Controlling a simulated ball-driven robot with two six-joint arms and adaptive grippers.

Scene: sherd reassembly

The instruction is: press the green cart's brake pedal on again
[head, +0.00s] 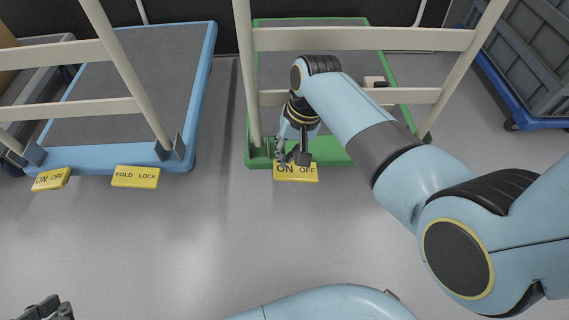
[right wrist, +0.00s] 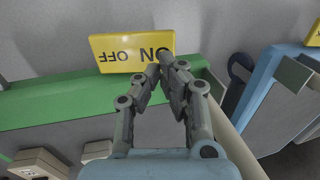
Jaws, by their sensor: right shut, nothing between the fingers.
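The green cart (head: 345,153) stands at the centre of the head view, with a grey deck and a cream handle frame. Its yellow brake pedal (head: 304,177), marked ON and OFF, sticks out from the near edge. In the right wrist view the pedal (right wrist: 115,55) shows upside down. My right gripper (head: 282,160) is shut and empty, pointing down at the ON end. Its fingertips (right wrist: 163,65) overlap the ON lettering in the right wrist view; I cannot tell whether they touch it. My left gripper (head: 45,310) shows only partly at the bottom left corner.
A blue cart (head: 90,160) stands to the left with its own ON/OFF pedal (head: 51,179) and a FOLD LOCK pedal (head: 135,177). Grey crates on a blue dolly (head: 540,122) stand at the right. The grey floor in front of the carts is clear.

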